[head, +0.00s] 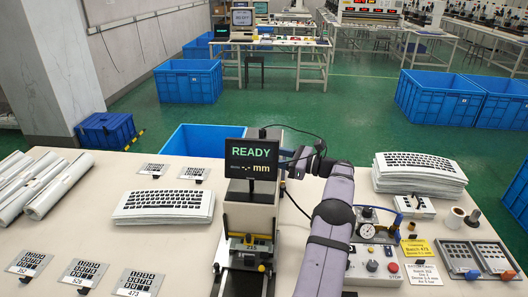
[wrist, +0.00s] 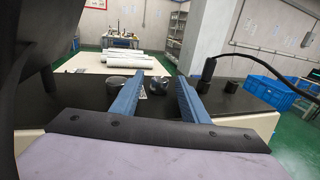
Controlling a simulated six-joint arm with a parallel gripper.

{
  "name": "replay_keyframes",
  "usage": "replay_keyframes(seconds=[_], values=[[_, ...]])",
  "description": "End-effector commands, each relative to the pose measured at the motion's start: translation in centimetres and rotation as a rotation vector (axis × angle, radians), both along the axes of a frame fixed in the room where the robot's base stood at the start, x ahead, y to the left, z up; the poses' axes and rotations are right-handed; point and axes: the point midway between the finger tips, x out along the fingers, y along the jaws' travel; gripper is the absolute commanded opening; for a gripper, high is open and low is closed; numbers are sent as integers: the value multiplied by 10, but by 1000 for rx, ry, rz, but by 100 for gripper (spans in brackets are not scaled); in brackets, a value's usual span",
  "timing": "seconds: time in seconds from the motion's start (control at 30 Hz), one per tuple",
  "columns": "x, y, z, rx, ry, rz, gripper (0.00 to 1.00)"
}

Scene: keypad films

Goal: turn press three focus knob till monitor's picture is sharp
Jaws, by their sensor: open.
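The press (head: 240,210) stands mid-table in the head view. Its monitor (head: 252,158) shows "READY" and a dashed "mm" reading; no camera picture shows on it. My gripper (head: 288,154) is beside the monitor's right edge, partly hidden there. In the wrist view my gripper (wrist: 157,80) is open, its two blue fingers reaching over a dark surface. Which is the focus knob is unclear.
A black cable (wrist: 260,49) arches right of the fingers in the wrist view. In the head view, keypad film stacks (head: 165,204) (head: 420,175) flank the press. A gauge (head: 367,231) and control box (head: 375,265) stand right of my arm. Rolls (head: 58,185) lie left.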

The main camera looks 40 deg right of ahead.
Motion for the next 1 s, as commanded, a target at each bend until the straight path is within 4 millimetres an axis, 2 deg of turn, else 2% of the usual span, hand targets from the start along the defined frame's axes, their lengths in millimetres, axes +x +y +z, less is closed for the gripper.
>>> replay_keyframes(seconds=[0.37,0.53,0.57,1.0], values=[[5,3,-1,0,0,-1,41],[5,3,0,0,1,-1,3],[5,3,0,0,1,-1,0],[6,2,4,4,-7,-65,0]])
